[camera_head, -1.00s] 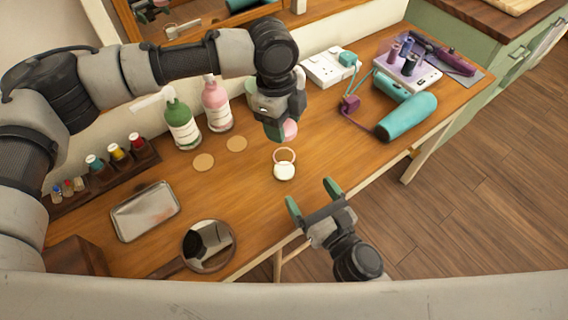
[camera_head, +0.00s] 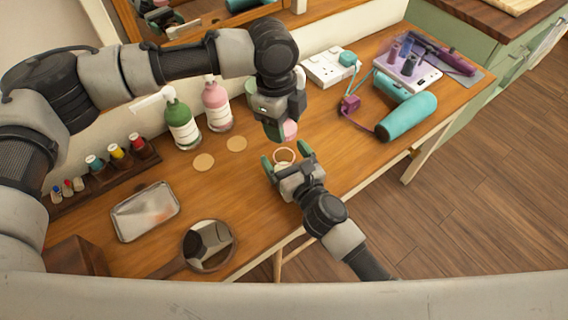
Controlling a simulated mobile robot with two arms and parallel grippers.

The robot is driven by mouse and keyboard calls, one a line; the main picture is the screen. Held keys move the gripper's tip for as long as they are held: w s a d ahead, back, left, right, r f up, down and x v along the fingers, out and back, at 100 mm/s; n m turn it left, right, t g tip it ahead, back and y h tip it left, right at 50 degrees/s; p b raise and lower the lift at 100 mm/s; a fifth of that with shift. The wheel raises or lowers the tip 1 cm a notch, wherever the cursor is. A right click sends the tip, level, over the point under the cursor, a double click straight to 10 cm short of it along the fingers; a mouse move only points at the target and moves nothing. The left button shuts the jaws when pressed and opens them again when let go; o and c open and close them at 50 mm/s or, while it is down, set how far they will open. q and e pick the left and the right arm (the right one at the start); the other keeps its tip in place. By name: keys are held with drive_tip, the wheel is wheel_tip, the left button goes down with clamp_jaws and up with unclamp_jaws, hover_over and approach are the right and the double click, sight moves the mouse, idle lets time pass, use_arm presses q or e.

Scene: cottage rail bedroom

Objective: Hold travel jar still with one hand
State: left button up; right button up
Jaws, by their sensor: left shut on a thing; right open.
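My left gripper (camera_head: 282,128) is shut on a small pink thing (camera_head: 290,130), held above the table; the gripper hides part of it. Just below it on the table is a small round whitish piece, likely the travel jar (camera_head: 281,166), with a pale pinkish ring (camera_head: 285,154) at its far side. My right gripper (camera_head: 286,157) is open, its green-tipped fingers on either side of the ring and whitish piece. Its body hides most of the whitish piece. I cannot tell whether the fingers touch either one.
A pink bottle (camera_head: 216,106) and a green bottle (camera_head: 181,122) stand at the back. Two cork discs (camera_head: 204,162), a metal tray (camera_head: 145,211) and a round mirror (camera_head: 208,245) lie left.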

drive_tip(key=shift+w+a, duration=0.2)
drive_tip(key=shift+w, duration=0.15)
drive_tip(key=c, duration=1.3)
use_arm(q)
drive_tip(key=shift+f, duration=2.5)
use_arm(e)
drive_tip(key=shift+c, duration=0.2)
use_arm(q)
drive_tip(key=shift+s+a+f, duration=0.1)
drive_tip(key=shift+s+f, duration=0.05)
drive_tip(key=shift+f, duration=0.8)
use_arm(e)
drive_tip(key=shift+s, duration=0.1)
